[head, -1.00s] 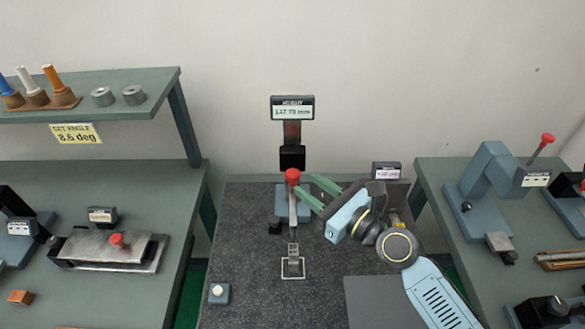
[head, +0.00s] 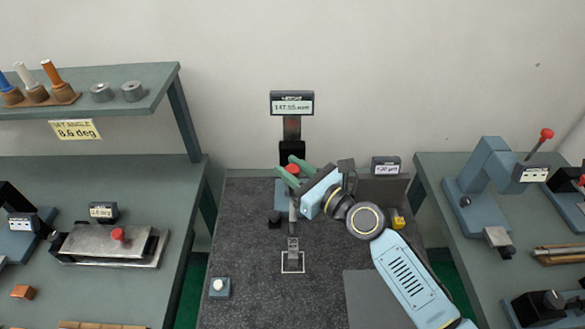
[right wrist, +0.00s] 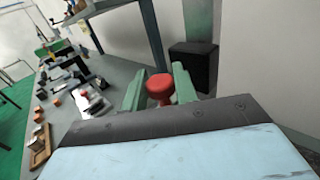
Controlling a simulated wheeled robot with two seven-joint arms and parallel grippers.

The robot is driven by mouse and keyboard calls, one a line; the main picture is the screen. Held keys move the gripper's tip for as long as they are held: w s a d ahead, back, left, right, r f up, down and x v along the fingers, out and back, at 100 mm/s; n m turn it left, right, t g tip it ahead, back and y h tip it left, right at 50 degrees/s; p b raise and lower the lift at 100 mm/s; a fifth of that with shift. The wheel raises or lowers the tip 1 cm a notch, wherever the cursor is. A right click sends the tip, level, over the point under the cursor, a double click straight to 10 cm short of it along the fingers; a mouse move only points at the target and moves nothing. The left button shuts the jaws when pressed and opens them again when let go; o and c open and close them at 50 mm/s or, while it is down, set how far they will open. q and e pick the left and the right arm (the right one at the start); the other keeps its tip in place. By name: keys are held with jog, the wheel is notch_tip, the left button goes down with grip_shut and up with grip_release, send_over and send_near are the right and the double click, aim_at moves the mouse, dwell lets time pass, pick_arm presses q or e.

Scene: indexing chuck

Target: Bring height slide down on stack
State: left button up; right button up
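The height gauge stands at the back middle of the dark plate, with a display (head: 292,104) on top reading about 147 mm. Its black slide block (head: 292,152) is on the column, and a red knob (head: 293,169) sits in front of it. A small grey stack (head: 293,244) is in front of the gauge, near a white square outline. My right gripper (head: 291,167) has its green fingers either side of the red knob. In the right wrist view the knob (right wrist: 159,88) shows between the fingers; I see no clear squeeze on it. My left gripper is out of view.
A small display (head: 385,166) stands at the plate's back right. A button box (head: 219,287) sits at front left. The left bench (head: 150,190) and right bench (head: 440,170) hold other fixtures. The plate's front left middle is clear.

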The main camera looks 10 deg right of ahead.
notch_tip(320, 180, down, 7)
jog(key=b, duration=0.5)
jog(key=shift+b, duration=0.35)
jog(key=o, duration=0.4)
jog(key=b, duration=0.2)
send_near(292, 191)
jog(key=shift+w+d+f, duration=0.1)
jog(key=shift+d+f, duration=0.55)
jog(key=shift+f, duration=0.35)
jog(key=shift+w+d+f, duration=0.1)
jog(key=shift+d+f, duration=0.6)
jog(key=shift+f, duration=0.3)
